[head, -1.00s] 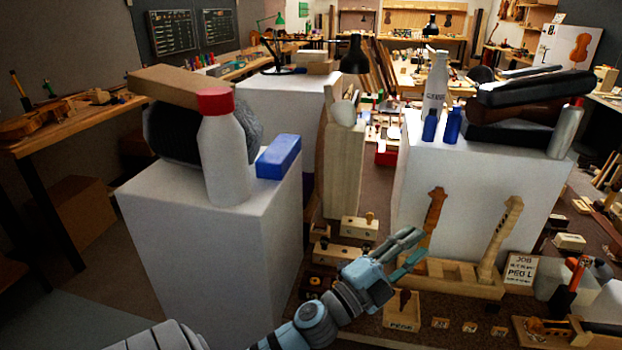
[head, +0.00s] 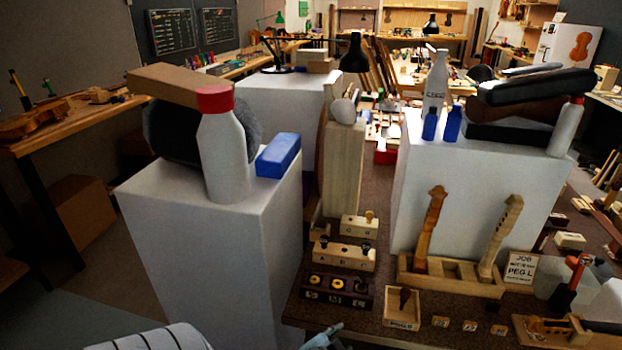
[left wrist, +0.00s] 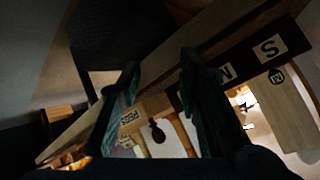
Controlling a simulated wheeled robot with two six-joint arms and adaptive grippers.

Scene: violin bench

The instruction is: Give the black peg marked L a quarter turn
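A dark block (head: 337,293) with yellow-ringed knobs stands near the front edge of the bench; its pale labels seem to read S, N and L. Behind it, a light wooden block (head: 343,256) carries black pegs (head: 366,247) above small marks too small to read. I cannot tell which peg is the black one marked L. In the left wrist view, the dark block (left wrist: 245,65) shows its N and S labels; its other end is hidden. My left gripper (left wrist: 160,75) is open and empty beside it. Part of it shows at the head view's bottom edge (head: 322,337).
A box labelled PEGS (head: 402,308) holds a dark peg. A rack (head: 450,278) with two violin necks and a sign reading PEG L (head: 520,268) stand to the right. A white pedestal (head: 210,250) with a red-capped bottle (head: 222,145) rises at left.

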